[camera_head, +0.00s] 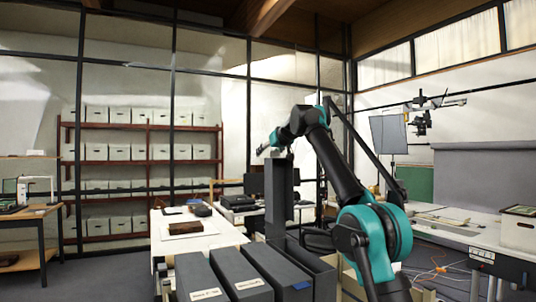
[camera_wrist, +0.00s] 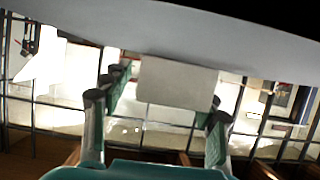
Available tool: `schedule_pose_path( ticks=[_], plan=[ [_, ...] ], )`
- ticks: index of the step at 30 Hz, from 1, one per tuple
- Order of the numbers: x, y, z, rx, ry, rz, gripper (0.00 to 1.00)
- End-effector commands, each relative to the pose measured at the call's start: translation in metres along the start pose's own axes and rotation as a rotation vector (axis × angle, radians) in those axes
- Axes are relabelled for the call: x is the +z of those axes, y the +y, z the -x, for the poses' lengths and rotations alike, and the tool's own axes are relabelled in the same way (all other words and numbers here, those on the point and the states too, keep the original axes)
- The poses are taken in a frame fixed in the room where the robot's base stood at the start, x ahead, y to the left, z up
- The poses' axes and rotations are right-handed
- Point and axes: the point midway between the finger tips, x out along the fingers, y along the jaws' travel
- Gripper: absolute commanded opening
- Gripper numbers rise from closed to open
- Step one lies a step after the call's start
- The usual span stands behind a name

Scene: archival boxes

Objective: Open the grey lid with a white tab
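A dark grey lid (camera_head: 276,200) stands upright at the back of an open grey box (camera_head: 318,274), in the right of the row in the head view. In the wrist view a pale grey surface (camera_wrist: 110,32) crosses the top, with a white tab (camera_wrist: 178,82) hanging from it. My gripper (camera_head: 266,148) is near the top of the upright lid. In the wrist view my gripper (camera_wrist: 157,108) has its fingers wide apart, one towards each side of the tab. Contact with the tab is unclear. The tab is not visible in the head view.
Two closed grey boxes with white labels, one at left (camera_head: 200,276) and one beside it (camera_head: 238,272), and a grey box with a blue tab (camera_head: 278,264) stand left of the open box. A white table (camera_head: 205,240) lies behind. Shelves (camera_head: 140,127) of pale boxes stand farther back.

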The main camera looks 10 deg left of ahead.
Motion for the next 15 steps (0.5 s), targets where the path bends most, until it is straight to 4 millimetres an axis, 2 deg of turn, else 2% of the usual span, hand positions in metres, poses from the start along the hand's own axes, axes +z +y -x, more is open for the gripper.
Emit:
schedule_pose_path(
  ticks=[8, 15],
  plan=[
    [0.000, 0.000, 0.002, 0.000, -0.001, 0.000, 0.59],
    [0.000, 0.000, 0.025, 0.000, -0.001, 0.000, 0.59]
  ],
)
